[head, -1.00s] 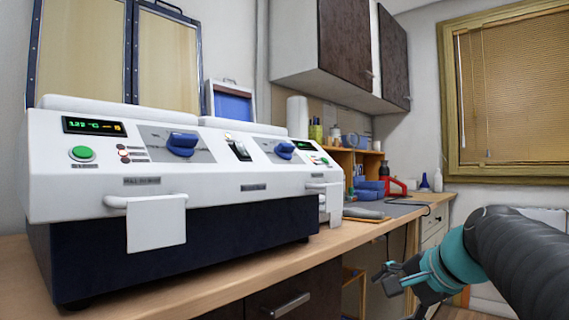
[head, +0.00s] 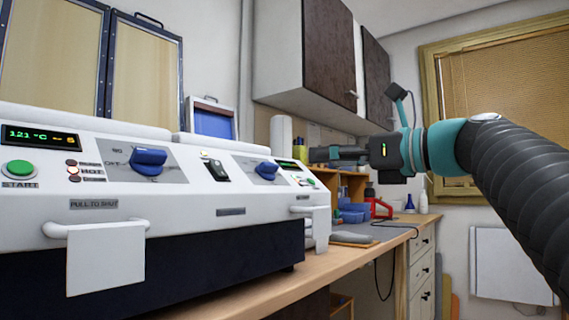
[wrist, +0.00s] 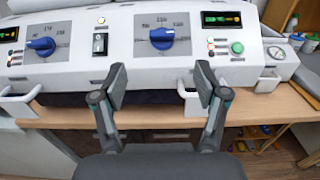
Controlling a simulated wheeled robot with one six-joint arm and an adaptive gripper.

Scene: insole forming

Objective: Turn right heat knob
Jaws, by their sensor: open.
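The right heat knob (head: 265,171) is a blue knob on a grey dial plate on the sloping front of the white machine. It also shows in the wrist view (wrist: 162,39), in line with the gap between my fingertips and beyond them. My gripper (head: 316,154) is raised to the right of this knob in the head view, its fingers pointing left. In the wrist view my gripper (wrist: 161,78) is open and empty, apart from the knob. The left heat knob (head: 149,160) is a similar blue knob; a black rocker switch (head: 215,170) sits between the two.
White pull handles (wrist: 192,100) jut from the machine's front below the knobs. The right display (wrist: 221,19) and a green button (wrist: 237,48) are to the right of the right knob. The wooden worktop (head: 270,288) runs below. Upper cabinets (head: 310,70) hang behind.

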